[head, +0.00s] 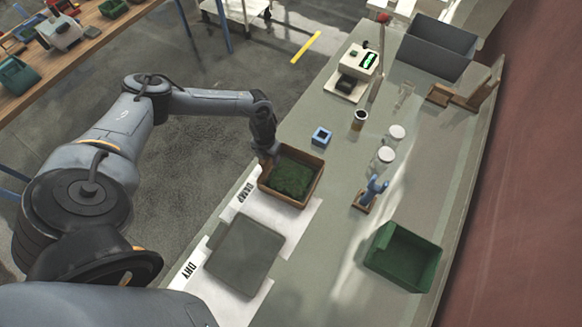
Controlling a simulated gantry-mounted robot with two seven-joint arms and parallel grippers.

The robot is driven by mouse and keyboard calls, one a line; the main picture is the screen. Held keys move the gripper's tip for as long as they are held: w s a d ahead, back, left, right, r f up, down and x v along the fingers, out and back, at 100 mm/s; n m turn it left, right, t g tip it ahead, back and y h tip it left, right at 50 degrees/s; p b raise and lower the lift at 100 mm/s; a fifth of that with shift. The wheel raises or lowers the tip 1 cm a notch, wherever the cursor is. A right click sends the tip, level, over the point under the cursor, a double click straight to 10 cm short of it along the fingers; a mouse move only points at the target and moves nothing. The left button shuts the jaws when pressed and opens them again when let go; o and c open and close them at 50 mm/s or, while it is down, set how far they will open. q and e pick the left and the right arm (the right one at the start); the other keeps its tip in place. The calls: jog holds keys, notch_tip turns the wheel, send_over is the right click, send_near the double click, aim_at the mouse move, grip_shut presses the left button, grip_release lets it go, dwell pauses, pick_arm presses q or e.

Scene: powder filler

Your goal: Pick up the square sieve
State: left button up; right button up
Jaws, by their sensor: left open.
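My right gripper is not in view.
The brown tray holds green material on a sheet marked DAMP. A grey slab (245,256) lies on a DRY sheet. A dark cup (360,120), jars (386,156), a blue upright item (374,190), a green bin (402,257) and a scale (352,84) stand around. Bench around the frame is clear.

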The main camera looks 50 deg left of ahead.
pick_arm(q)
grip_shut()
dwell(0.3)
jog(key=shift+r, duration=0.1)
